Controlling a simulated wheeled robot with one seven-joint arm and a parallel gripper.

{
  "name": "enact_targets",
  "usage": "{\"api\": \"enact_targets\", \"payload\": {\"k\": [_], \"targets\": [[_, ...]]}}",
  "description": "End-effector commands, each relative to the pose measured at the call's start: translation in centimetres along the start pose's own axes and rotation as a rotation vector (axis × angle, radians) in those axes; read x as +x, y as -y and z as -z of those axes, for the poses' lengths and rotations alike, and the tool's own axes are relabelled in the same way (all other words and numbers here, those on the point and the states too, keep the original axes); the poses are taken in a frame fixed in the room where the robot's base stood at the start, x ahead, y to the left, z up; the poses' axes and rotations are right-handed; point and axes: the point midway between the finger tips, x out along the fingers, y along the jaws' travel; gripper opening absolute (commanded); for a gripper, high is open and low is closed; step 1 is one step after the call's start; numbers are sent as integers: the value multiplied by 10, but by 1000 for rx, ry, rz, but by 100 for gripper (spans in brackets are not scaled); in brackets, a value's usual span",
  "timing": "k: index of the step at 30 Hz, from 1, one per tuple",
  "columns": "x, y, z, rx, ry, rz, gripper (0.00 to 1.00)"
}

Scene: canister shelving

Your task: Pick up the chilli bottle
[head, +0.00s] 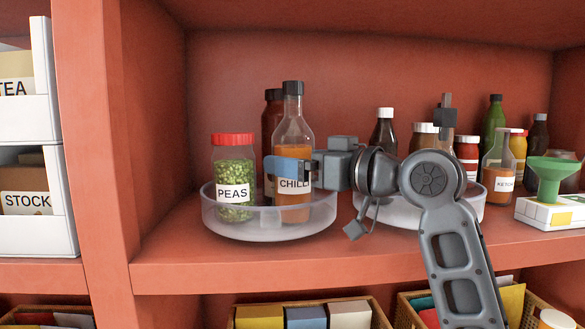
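The chilli bottle (294,134) is clear glass with orange sauce, a black cap and a white CHILLI label. It stands upright in the left round translucent tray (262,224). My gripper (288,170) reaches it from the right at mid-height. One blue finger crosses in front of the bottle, just above the label and partly over it. The other finger is hidden, likely by the bottle, so I cannot tell whether the fingers are closed on the glass.
A peas jar (233,168) with a red lid stands close left of the bottle. A dark red bottle (271,118) is just behind it. A second round tray (470,208) with bottles and jars is to the right. A green funnel (553,170) stands far right.

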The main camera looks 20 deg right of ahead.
Motion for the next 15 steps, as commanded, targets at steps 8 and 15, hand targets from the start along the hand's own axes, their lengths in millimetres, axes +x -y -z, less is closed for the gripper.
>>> {"api": "enact_targets", "payload": {"k": [8, 15], "targets": [[18, 0, -1, 0, 0, -1, 100], [17, 0, -1, 0, 0, 0, 90]]}}
